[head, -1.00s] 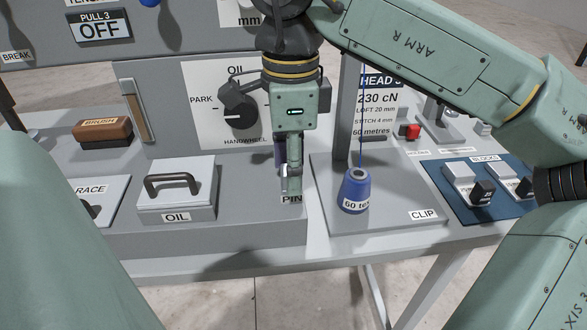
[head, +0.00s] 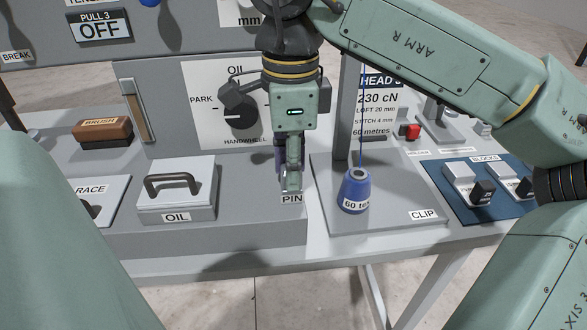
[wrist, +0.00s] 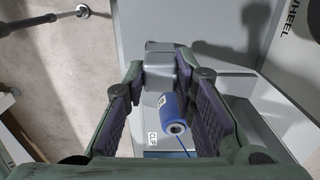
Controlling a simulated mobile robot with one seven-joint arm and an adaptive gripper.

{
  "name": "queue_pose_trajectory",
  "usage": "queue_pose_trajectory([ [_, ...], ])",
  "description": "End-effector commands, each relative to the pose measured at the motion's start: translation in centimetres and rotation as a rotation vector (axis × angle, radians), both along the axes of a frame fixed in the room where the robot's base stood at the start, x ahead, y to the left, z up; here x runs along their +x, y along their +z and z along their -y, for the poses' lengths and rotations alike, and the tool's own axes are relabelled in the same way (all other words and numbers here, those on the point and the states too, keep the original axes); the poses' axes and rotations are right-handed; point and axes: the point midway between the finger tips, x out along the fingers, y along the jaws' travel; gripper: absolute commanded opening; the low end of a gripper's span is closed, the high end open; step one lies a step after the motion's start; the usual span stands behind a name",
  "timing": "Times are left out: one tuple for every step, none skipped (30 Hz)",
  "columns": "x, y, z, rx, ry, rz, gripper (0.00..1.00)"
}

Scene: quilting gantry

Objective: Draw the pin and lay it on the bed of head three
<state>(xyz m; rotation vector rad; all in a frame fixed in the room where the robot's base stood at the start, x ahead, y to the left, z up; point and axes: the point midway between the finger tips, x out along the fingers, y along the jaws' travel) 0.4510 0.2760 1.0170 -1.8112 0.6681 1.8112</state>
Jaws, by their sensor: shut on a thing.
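My gripper (head: 291,168) points down at the front of the bench, just above the PIN label (head: 291,199). It is shut on a grey piece at the pin's place, which I take to be the pin (head: 291,185). In the wrist view the grey piece (wrist: 160,62) sits between the fingertips (wrist: 162,75). The fingers hide part of it, and I cannot tell how far it is seated. The head three panel (head: 378,105) stands behind to the right, with a grey bed plate (head: 400,208) marked CLIP at its front.
A blue thread cone (head: 355,190) stands on the plate close right of my gripper, its thread running up. The OIL lid (head: 178,190) and brush (head: 103,132) are left. A handwheel knob (head: 239,113) is behind. The plate's front right is clear.

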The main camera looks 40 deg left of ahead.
Motion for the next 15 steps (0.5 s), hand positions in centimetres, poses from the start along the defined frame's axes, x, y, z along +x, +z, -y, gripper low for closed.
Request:
queue_pose_trajectory([
  [0.0, 0.0, 0.0, 0.000, 0.000, 0.000, 0.00],
  [0.0, 0.0, 0.0, 0.000, 0.000, 0.000, 0.00],
  [0.0, 0.0, 0.0, 0.000, 0.000, 0.000, 0.00],
  [0.0, 0.1, 0.0, 0.000, 0.000, 0.000, 0.00],
  [0.0, 0.1, 0.0, 0.000, 0.000, 0.000, 0.00],
  [0.0, 0.2, 0.0, 0.000, 0.000, 0.000, 0.00],
  [0.0, 0.3, 0.0, 0.000, 0.000, 0.000, 0.00],
  [0.0, 0.4, 0.0, 0.000, 0.000, 0.000, 0.00],
  [0.0, 0.6, 0.0, 0.000, 0.000, 0.000, 0.00],
  [0.0, 0.7, 0.0, 0.000, 0.000, 0.000, 0.00],
  [0.0, 0.8, 0.0, 0.000, 0.000, 0.000, 0.00],
  [0.0, 0.9, 0.0, 0.001, 0.000, 0.001, 0.00],
  [0.0, 1.1, 0.0, 0.000, 0.000, 0.000, 0.00],
  [0.0, 1.2, 0.0, 0.000, 0.000, 0.000, 0.00],
  [0.0, 1.3, 0.0, 0.000, 0.000, 0.000, 0.00],
])
